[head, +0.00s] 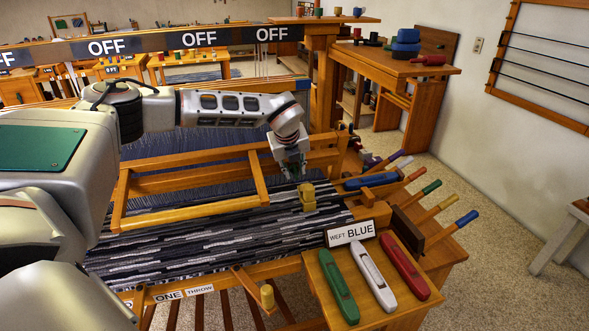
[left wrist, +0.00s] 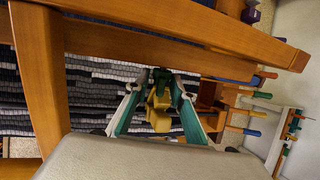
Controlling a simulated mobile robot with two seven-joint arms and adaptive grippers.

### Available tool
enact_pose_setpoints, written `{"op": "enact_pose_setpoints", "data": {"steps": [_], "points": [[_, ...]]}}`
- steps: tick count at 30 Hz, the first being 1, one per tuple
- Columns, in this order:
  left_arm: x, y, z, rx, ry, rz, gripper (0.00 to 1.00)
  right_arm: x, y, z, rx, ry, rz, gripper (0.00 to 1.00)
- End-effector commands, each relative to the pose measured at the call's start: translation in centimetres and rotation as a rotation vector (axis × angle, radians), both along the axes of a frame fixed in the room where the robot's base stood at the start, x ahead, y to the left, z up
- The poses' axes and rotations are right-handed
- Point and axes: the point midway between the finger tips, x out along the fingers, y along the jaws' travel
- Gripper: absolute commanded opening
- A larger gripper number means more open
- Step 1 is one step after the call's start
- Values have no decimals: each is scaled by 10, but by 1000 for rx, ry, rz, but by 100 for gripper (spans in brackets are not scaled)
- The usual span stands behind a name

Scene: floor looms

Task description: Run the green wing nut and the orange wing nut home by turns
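My left gripper (head: 292,172) hangs from the left arm over the right end of the striped cloth on the loom. In the left wrist view its teal fingers (left wrist: 157,92) stand apart, one on each side of a small dark green piece (left wrist: 161,74), likely the green wing nut. No finger visibly touches it. An ochre block (head: 307,197) stands just beyond the gripper at the cloth's edge; it also shows between the fingers in the left wrist view (left wrist: 158,112). I cannot pick out the orange wing nut with certainty. My right gripper is not in view.
A wooden frame bar (head: 190,212) crosses close to the gripper. Coloured handles (head: 431,187) stick out at the right. A bench end carries green (head: 337,286), white (head: 372,277) and red (head: 404,266) shuttles and a "WEFT BLUE" sign (head: 350,233).

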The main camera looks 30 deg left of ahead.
Motion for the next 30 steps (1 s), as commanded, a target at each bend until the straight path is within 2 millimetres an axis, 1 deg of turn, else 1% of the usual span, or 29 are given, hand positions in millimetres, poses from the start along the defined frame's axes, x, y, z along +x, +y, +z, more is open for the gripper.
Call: {"op": "enact_pose_setpoints", "data": {"steps": [6,9,20,26,30], "points": [[0,0,0,0,0,0,24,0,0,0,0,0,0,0],[0,0,0,0,0,0,0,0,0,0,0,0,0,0],[1,-1,1,21,26,7,0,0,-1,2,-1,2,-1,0],[2,-4,2,88,104,29,0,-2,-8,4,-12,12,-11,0],[4,-5,2,155,182,54,0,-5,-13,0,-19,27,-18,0]]}}
